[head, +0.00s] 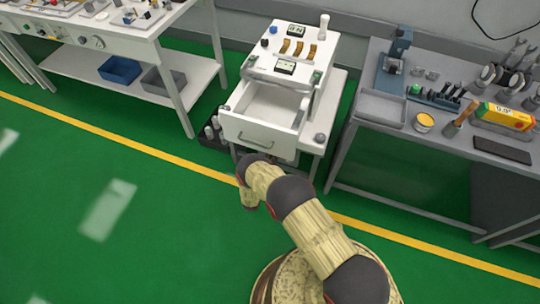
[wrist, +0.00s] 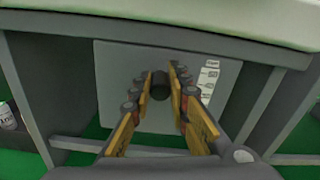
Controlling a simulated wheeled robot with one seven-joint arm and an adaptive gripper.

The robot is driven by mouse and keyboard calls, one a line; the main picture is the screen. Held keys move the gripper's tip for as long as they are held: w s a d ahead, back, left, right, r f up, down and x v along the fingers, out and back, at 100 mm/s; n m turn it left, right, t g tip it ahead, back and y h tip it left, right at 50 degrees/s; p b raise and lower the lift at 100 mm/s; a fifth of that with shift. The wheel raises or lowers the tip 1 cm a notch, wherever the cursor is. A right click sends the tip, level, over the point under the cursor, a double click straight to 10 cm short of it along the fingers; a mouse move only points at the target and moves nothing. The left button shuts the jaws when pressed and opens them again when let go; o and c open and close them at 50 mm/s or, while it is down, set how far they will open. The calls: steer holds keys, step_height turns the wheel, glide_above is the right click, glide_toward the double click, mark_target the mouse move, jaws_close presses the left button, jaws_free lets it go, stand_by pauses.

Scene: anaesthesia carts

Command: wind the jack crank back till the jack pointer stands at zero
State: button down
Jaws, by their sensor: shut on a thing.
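In the wrist view my gripper (wrist: 160,76) has its two yellow-sided fingers closed on a dark round knob, which I take to be the jack crank's handle (wrist: 160,88). The knob stands in front of a grey panel (wrist: 118,68) under the cart. White scale labels (wrist: 209,76) are on the panel, right of the fingers; their print is too small to read, and I cannot make out a pointer. In the head view the white cart (head: 290,75) stands ahead with its drawer (head: 262,130) pulled out. My gripper and the crank are hidden there behind my arm and the drawer.
The open drawer overhangs the space where my arm reaches in. A grey bench (head: 400,140) with tools stands to the right, and a white workbench (head: 150,75) with bins stands to the left. The green floor (head: 150,230) in front is clear.

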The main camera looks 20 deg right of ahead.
steer(key=m, duration=0.1)
steer(key=f+m, duration=0.1)
steer(key=shift+s+d+m, duration=0.2)
steer(key=shift+d+m, duration=0.15)
steer(key=shift+m, duration=0.05)
step_height(320, 180, down, 8)
steer(key=m, duration=1.9)
steer(key=shift+w+a, duration=0.4)
steer(key=shift+w, duration=0.05)
steer(key=shift+r+m, duration=0.1)
steer(key=shift+m, duration=0.2)
steer(key=c, duration=1.9)
jaws_free()
steer(key=shift+o, duration=1.1)
steer(key=shift+s, duration=0.15)
steer(key=v, duration=1.2)
